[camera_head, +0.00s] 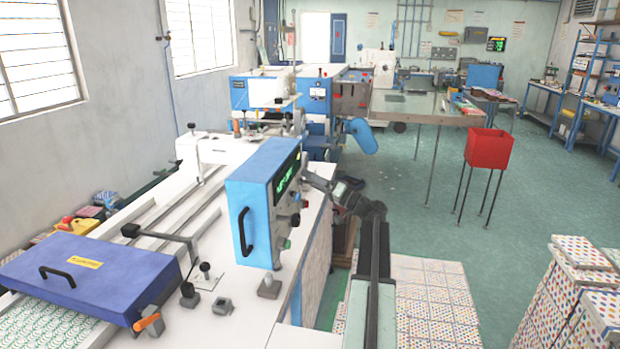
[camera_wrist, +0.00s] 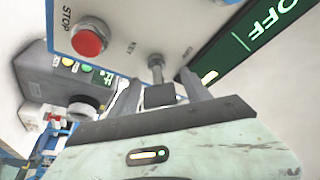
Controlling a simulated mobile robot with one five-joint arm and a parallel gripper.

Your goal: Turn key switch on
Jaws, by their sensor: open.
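The blue control box (camera_head: 250,205) stands on the white machine, with a lit green display (camera_head: 288,178) and several knobs on its right face. In the wrist view the panel shows a red STOP button (camera_wrist: 88,42), a green display (camera_wrist: 240,50) reading OFF, and the key switch (camera_wrist: 156,66) with a dark key-like grip. My gripper (camera_wrist: 160,88) is open, one finger on each side of the key switch; I cannot tell whether they touch it. In the head view my gripper (camera_head: 314,182) is close to the box's panel and partly hidden.
A grey unit (camera_wrist: 55,80) with small coloured buttons is at the left of the wrist view. Spotted stacks (camera_head: 430,295) stand on the floor beside my arm. A red bin (camera_head: 489,148) and a table (camera_head: 425,108) are farther back. Green floor between is mostly free.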

